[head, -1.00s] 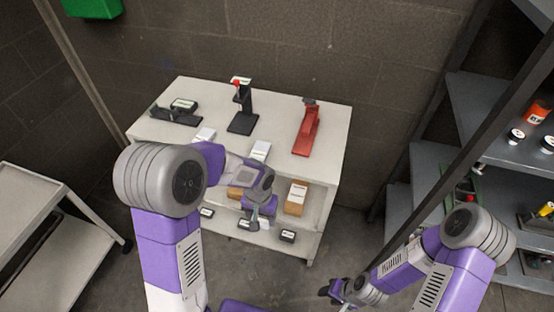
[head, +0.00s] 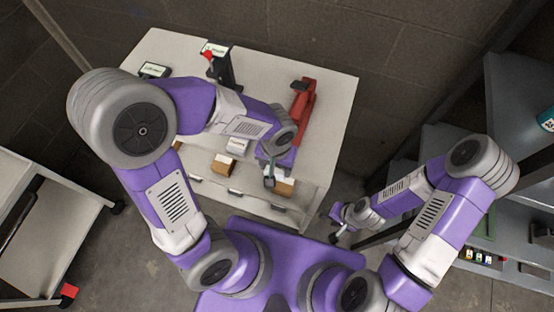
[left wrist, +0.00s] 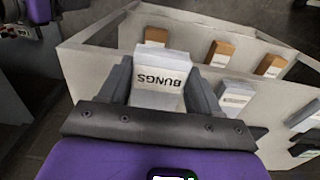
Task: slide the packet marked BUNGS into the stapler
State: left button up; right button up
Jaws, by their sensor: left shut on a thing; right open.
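The white packet marked BUNGS (left wrist: 160,80) is held between the two grey fingers of my left gripper (left wrist: 163,92) in the left wrist view, its label facing that camera upside down. In the head view my left gripper (head: 269,178) is over the front edge of the white bench, and I cannot make out the packet there. The red stapler (head: 302,106) stands on the bench top, behind and to the right of that gripper and partly hidden by my left arm. My right gripper (head: 338,228) is open, low to the right of the bench.
The bench (head: 322,88) also holds a black upright device (head: 222,72) and a white packet (head: 237,146). Brown boxes (head: 222,165) sit on the shelf below its top. A trolley (head: 60,240) is at left and a grey rack (head: 512,105) at right.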

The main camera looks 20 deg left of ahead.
pick_arm(q)
jog(key=w, duration=0.2)
jog(key=w+f, duration=0.1)
jog(key=w, duration=0.2)
jog(key=w+f, duration=0.1)
jog(key=w, duration=0.1)
jog(key=shift+w+d+f, duration=0.15)
jog(key=shift+w, duration=0.05)
jog(key=shift+w+f, duration=0.15)
jog(key=shift+w, duration=0.6)
jog(key=shift+w+f, duration=0.15)
jog(key=shift+w, duration=0.6)
jog(key=o, duration=1.1)
jog(key=shift+o, duration=0.2)
notch_tip(320, 180, up, 8)
jog(key=shift+f+p, duration=0.2)
jog(key=shift+p, duration=0.25)
